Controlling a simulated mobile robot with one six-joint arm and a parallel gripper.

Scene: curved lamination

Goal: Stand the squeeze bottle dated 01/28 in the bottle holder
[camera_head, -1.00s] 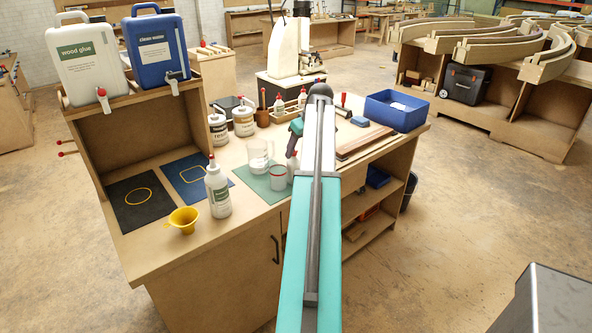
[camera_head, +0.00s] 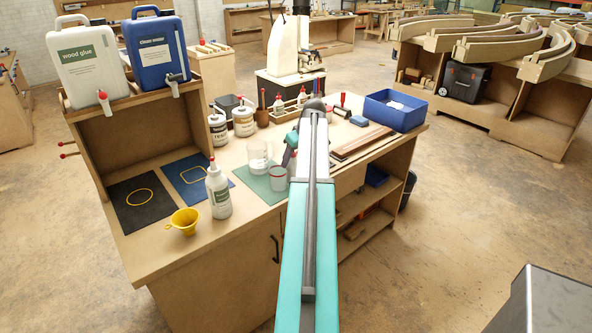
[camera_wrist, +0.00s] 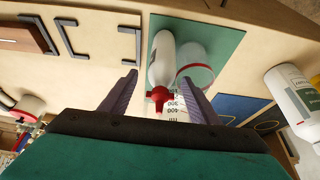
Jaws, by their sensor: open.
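In the wrist view a white squeeze bottle (camera_wrist: 162,58) with a red cap lies in line with the space between my open fingers; its cap is near the fingertips. My gripper (camera_wrist: 163,90) is open, and I cannot tell whether it touches the bottle. In the head view my arm mostly hides my gripper and this bottle. Another white squeeze bottle (camera_head: 218,192) with a green label and red tip stands by the yellow funnel; it also shows in the wrist view (camera_wrist: 295,100). A wooden rack (camera_head: 286,115) at the back holds red-tipped bottles. No date is readable.
A clear measuring beaker (camera_head: 258,156) and a red-rimmed cup (camera_head: 278,178) stand close to my gripper on the green mat (camera_head: 252,182). Dark mats at left look bare.

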